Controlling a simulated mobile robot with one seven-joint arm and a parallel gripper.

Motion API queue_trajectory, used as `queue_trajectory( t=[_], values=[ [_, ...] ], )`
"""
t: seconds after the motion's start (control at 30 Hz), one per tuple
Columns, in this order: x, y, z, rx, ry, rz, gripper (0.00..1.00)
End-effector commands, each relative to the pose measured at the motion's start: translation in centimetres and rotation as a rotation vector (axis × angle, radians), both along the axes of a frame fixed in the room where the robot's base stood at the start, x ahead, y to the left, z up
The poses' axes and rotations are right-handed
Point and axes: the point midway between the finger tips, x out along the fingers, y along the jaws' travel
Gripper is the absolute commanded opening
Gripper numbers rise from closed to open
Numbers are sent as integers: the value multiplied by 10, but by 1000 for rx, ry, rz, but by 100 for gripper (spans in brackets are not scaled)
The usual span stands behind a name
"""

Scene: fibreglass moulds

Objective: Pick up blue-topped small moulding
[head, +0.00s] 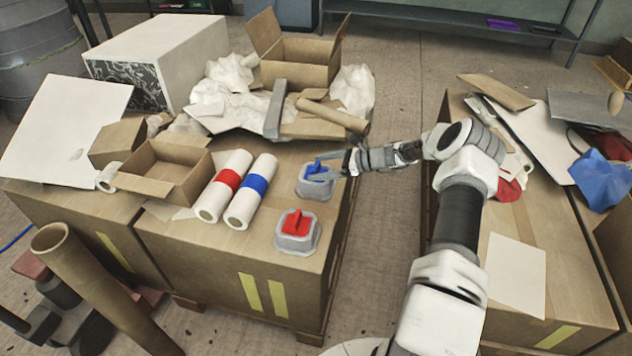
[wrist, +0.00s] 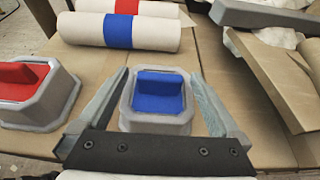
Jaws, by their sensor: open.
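The blue-topped small moulding (head: 316,182) is a grey, tray-like block with a blue raised top. It sits upright on the cardboard box top near its right edge. In the wrist view the blue-topped moulding (wrist: 158,97) lies between the two fingers of my gripper (wrist: 157,100). My gripper (head: 328,166) is open, with one finger on each side of the moulding. I cannot tell whether the fingers touch it. The red-topped moulding (head: 297,232) sits nearer the front of the box, and at the left in the wrist view (wrist: 35,95).
A roll with a red band (head: 223,187) and a roll with a blue band (head: 250,192) lie left of the mouldings. An open carton (head: 165,172), crumpled paper and a cardboard tube (head: 332,115) lie behind. The box top's front left is clear.

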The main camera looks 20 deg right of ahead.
Motion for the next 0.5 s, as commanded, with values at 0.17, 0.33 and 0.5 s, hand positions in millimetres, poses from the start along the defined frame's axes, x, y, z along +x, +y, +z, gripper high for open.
queue_trajectory(
  t=[0.17,0.33,0.5],
  values=[
    [0,0,0,0,0,0,78],
    [0,-1,0,0,0,0,48],
    [0,-1,0,0,0,0,17]
  ],
)
